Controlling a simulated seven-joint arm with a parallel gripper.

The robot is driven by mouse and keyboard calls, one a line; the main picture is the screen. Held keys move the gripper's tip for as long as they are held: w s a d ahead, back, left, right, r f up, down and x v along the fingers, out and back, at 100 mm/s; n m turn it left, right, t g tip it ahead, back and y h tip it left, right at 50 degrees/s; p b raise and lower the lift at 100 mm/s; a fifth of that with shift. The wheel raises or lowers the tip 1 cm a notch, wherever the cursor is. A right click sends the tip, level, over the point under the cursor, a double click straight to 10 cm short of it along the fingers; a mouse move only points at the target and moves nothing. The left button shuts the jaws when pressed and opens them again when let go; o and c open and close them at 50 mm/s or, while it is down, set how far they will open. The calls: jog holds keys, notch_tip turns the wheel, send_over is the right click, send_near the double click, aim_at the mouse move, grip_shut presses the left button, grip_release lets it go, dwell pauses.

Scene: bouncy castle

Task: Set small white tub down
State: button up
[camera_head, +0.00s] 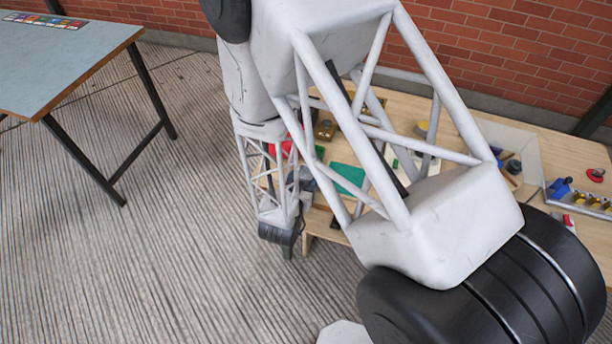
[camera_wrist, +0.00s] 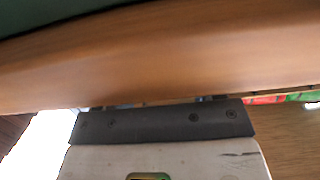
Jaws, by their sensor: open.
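I cannot pick out the small white tub in either view; my arm's lattice links hide much of the wooden table (camera_head: 560,131). In the head view the lower end of my arm hangs at the table's near left edge, and my gripper (camera_head: 307,186) is only partly visible there, low beside the links. In the wrist view its scuffed white body and dark screwed bar fill the bottom middle. A blurred wooden band crosses above and hides the fingers' tips. My gripper is open; I see nothing held in it.
A green flat piece (camera_head: 347,178) lies on the table. A pale tray (camera_head: 518,147) and a blue item (camera_head: 560,187) stand at its right. A grey-topped table (camera_head: 60,65) is at the left, with bare floor (camera_head: 150,240) between. A brick wall closes the back.

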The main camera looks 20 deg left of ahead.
aim_at(304, 171)
jog(key=shift+w, duration=0.4)
jog(key=shift+c, duration=0.4)
jog(key=c, duration=0.6)
jog(key=shift+o, duration=0.2)
jog(key=shift+r, duration=0.15)
jog(key=shift+r, duration=1.55)
jog(key=s+d+r, duration=0.1)
jog(key=s+d, duration=0.8)
jog(key=s, duration=0.3)
jog(key=shift+s+d+r, duration=0.25)
jog(key=shift+s+d, duration=0.1)
jog(key=shift+s, duration=0.05)
jog(key=shift+w, duration=0.15)
